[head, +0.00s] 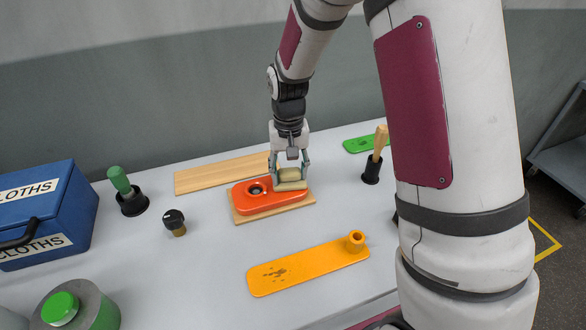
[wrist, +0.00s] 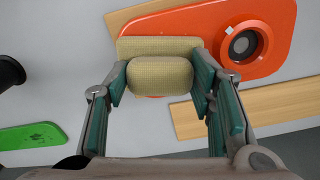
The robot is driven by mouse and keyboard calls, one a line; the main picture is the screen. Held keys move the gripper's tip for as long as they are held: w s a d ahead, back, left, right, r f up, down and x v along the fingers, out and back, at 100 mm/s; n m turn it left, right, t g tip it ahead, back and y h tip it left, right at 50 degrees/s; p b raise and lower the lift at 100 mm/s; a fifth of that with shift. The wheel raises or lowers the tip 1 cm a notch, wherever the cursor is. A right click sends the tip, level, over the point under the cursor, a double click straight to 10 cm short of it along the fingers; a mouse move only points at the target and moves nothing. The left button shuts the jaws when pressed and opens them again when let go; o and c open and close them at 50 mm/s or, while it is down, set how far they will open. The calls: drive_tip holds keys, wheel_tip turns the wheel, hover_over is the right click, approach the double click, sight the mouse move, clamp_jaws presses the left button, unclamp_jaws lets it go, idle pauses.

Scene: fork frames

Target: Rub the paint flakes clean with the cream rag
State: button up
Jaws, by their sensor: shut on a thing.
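My gripper (head: 291,168) is shut on the cream rag (head: 291,185), a folded pad with a raised grip block. In the wrist view the rag (wrist: 160,77) sits between both green-lined fingers. It is over the right end of an orange-red plate (head: 262,204) with a dark round hole; whether it presses on the plate is hard to tell. Any flakes under the rag are hidden. Dark paint flakes (head: 275,272) show on the yellow-orange plate (head: 318,266). Small dark marks also show on the green plate (head: 353,146) at the back, and in the wrist view (wrist: 40,137).
The orange-red plate lies on a wooden board (head: 240,219), with another board (head: 205,180) behind. A blue cloths box (head: 50,215), a green-knobbed tool (head: 122,185), a black-capped knob (head: 175,220) and a green-topped canister (head: 82,305) stand left. A wooden-handled tool (head: 378,150) stands right.

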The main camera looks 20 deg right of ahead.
drive_tip(key=shift+a, duration=0.15)
idle(0.3)
drive_tip(key=shift+d, duration=0.9)
drive_tip(key=shift+a, duration=0.15)
drive_tip(key=shift+a+f, duration=0.1)
drive_tip(key=shift+a, duration=0.65)
drive_tip(key=shift+s+d, duration=0.1)
drive_tip(key=shift+d, duration=0.05)
drive_tip(key=shift+d, duration=0.75)
drive_tip(key=shift+r+p, duration=0.2)
drive_tip(key=shift+p, duration=0.1)
